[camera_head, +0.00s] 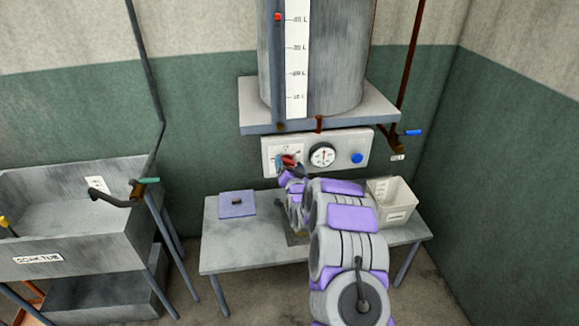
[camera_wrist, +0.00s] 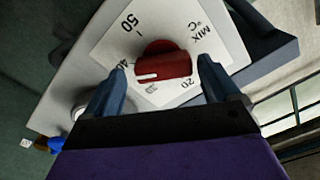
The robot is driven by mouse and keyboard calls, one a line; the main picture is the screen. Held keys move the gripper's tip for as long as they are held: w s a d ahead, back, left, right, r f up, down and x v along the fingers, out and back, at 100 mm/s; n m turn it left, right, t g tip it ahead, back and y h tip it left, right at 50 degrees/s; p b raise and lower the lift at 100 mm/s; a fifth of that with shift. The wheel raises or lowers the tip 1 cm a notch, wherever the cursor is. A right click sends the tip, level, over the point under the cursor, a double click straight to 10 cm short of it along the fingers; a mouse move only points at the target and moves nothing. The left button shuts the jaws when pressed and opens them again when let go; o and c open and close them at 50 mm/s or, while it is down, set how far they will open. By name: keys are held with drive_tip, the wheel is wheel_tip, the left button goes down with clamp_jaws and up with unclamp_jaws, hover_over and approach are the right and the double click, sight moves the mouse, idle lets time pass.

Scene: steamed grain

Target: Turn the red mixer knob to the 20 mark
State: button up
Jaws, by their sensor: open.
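The red mixer knob (camera_wrist: 172,64) sits on a white dial plate (camera_wrist: 105,50) marked MIX °C, with 50, 40, 30 and 20 around it. The knob's white pointer line is at its left end in the wrist view and points between 40 and 30. My gripper (camera_wrist: 163,66) is open, with one blue finger on each side of the knob. A small gap shows at each finger; contact cannot be told. In the head view the knob (camera_head: 289,160) is partly hidden by my gripper (camera_head: 283,163) at the left of the wall panel.
The panel (camera_head: 341,140) also carries a round gauge (camera_head: 322,155) and a blue knob (camera_head: 357,158). A shelf (camera_head: 250,113) with a tank (camera_head: 340,60) is above. A sink (camera_head: 65,170) stands left.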

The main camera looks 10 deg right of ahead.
drive_tip(key=shift+w+a, duration=0.25)
drive_tip(key=shift+a, duration=0.2)
drive_tip(key=shift+d, duration=0.3)
drive_tip(key=c, duration=0.5)
drive_tip(key=shift+a, duration=0.1)
drive_tip(key=c, duration=0.6)
